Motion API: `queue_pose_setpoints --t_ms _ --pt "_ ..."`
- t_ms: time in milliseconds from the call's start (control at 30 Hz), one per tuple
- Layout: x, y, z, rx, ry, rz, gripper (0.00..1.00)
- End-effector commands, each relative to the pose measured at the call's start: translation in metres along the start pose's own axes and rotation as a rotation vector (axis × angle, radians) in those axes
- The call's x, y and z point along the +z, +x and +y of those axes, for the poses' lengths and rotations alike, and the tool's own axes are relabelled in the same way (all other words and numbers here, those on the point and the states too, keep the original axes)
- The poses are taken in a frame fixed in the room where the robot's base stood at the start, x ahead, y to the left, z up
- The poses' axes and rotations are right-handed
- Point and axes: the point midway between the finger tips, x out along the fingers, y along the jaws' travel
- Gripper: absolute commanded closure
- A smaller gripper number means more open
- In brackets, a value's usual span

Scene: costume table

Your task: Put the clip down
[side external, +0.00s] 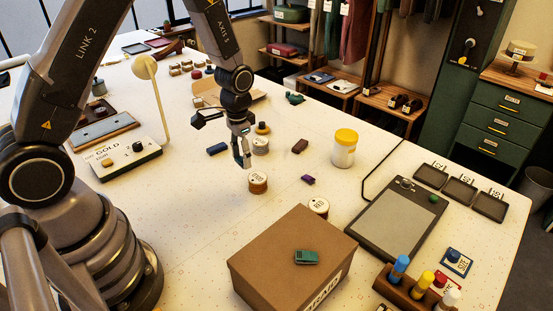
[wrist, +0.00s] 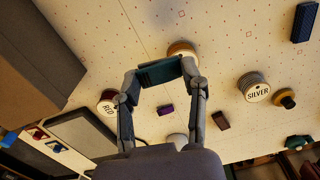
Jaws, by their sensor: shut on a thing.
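My gripper (side external: 242,158) hangs above the table, left of the middle in the side view. In the wrist view its two fingers (wrist: 161,76) are shut on the ends of a dark teal clip (wrist: 160,72). The clip is held crosswise and appears clear of the table. In the side view the held clip is small and mostly hidden by the fingers. A spool (side external: 258,183) with a white top stands just below and right of the gripper; it also shows behind the clip in the wrist view (wrist: 182,48). Another green clip (side external: 306,257) lies on the cardboard box (side external: 262,262).
Near the gripper are a silver spool (wrist: 254,88), a red spool (side external: 319,207), a maroon block (side external: 300,146), a purple block (side external: 308,180), a blue block (side external: 217,148) and a yellow-lidded jar (side external: 344,150). The table (side external: 195,215) is clear left of the box.

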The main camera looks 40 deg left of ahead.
Motion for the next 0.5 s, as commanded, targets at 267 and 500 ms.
queue_pose_setpoints --t_ms 267,500 --pt "0.011 -0.039 0.141 -0.001 0.384 0.004 0.69" --pt "0.042 -0.06 0.212 -0.001 0.593 0.003 0.69"
